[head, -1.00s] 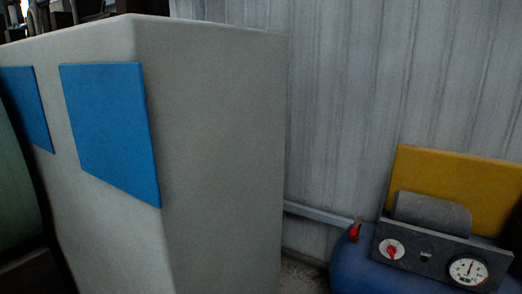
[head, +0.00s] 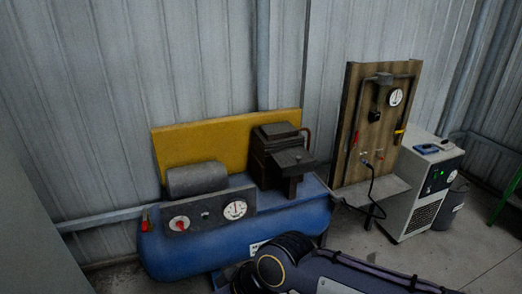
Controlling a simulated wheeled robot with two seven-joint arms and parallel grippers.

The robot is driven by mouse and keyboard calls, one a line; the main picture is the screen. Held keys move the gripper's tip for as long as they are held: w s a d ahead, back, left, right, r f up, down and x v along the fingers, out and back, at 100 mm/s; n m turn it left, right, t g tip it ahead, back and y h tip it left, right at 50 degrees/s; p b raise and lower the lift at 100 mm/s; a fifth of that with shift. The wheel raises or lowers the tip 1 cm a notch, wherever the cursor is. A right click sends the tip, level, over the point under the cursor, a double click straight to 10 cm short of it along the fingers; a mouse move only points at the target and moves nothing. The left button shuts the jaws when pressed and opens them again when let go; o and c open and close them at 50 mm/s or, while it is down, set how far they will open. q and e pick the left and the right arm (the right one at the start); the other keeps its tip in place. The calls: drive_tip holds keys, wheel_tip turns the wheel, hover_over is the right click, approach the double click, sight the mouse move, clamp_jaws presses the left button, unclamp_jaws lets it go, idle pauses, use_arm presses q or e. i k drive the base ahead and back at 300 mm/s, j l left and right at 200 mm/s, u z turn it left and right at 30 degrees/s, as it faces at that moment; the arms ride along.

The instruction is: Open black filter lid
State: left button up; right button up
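I cannot make out a black filter lid for certain. A small dark fitting (head: 377,93) sits on the upright wooden panel (head: 366,140), left of a round white gauge (head: 395,97). A dark boxy pump unit (head: 281,155) stands on the blue compressor tank (head: 200,245). Neither gripper shows. A dark arm link, which looks like mine, crosses the bottom edge and covers the lower right of the tank.
A yellow board (head: 222,142) rises behind the tank, and a gauge panel (head: 208,210) is on its front. A white-and-grey machine (head: 420,190) stands right of the wooden panel. Clear floor (head: 470,250) lies at the lower right. A corrugated wall (head: 150,70) closes the back.

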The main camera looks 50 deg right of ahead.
sight(293, 154)
drive_tip(key=z, duration=2)
drive_tip(key=i+u, duration=0.1)
drive_tip(key=u, duration=0.25)
drive_tip(key=l+u, duration=0.1)
drive_tip(key=u, duration=0.25)
drive_tip(key=i+l+u, duration=0.1)
drive_tip(key=u, duration=0.25)
drive_tip(key=i+l+u, duration=0.15)
drive_tip(key=l, duration=0.2)
drive_tip(key=i+l+u, duration=0.1)
drive_tip(key=i+l, duration=0.15)
drive_tip(key=l, duration=0.15)
drive_tip(key=i+l+u, duration=0.15)
drive_tip(key=l, duration=0.2)
drive_tip(key=i+l+u, duration=0.1)
drive_tip(key=l, duration=0.35)
drive_tip(key=i+j, duration=0.05)
drive_tip(key=i, duration=0.05)
